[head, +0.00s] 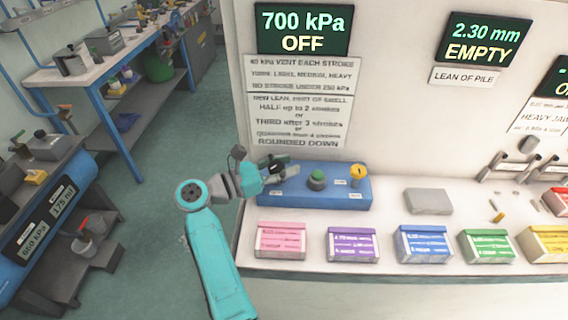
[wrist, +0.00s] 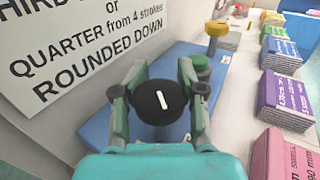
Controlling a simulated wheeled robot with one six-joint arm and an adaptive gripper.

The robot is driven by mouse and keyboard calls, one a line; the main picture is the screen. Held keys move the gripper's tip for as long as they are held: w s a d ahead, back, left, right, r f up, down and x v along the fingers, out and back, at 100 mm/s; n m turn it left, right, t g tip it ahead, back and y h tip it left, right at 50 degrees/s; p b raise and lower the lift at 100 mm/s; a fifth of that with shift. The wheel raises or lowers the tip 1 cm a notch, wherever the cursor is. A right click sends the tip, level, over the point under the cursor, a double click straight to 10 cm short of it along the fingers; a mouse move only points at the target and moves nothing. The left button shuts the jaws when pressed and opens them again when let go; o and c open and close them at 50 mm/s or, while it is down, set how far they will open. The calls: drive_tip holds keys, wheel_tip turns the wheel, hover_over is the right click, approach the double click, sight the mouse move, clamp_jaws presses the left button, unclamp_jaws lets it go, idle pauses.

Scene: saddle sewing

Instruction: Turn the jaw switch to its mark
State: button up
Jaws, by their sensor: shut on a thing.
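A black round knob (wrist: 148,108) with a white pointer line shows between my fingers in the wrist view. It sits at the left end of a blue panel (head: 340,198), and I take it to be the jaw switch. Its pointer runs nearly up and down in the wrist view, tilted slightly. My gripper (wrist: 160,92) is shut on the knob, one finger on each side. In the head view my gripper (head: 278,168) is over the panel's left end and mostly hides the knob. No mark for the knob can be made out.
A green button (head: 317,178) and a yellow knob (head: 357,171) stand on the panel to the right. Pink (head: 281,241) and purple (head: 352,245) boxes line the bench front. A wall display (head: 303,30) reads 700 kPa OFF. The wall sign is close behind my gripper.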

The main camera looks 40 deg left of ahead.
drive_tip(key=shift+s+m+g+h, duration=0.15)
drive_tip(key=shift+m+g+h, duration=0.5)
drive_tip(key=shift+h, duration=0.45)
drive_tip(key=shift+s+d+m+g+h, duration=0.15)
drive_tip(key=shift+m+g+h, duration=0.9)
drive_tip(key=shift+s+d+m+g+h, duration=0.1)
drive_tip(key=shift+m+g+h, duration=0.9)
drive_tip(key=shift+h, duration=0.05)
drive_tip(key=o, duration=1)
drive_tip(key=shift+c, duration=0.2)
wheel_tip(320, 180, up, 10)
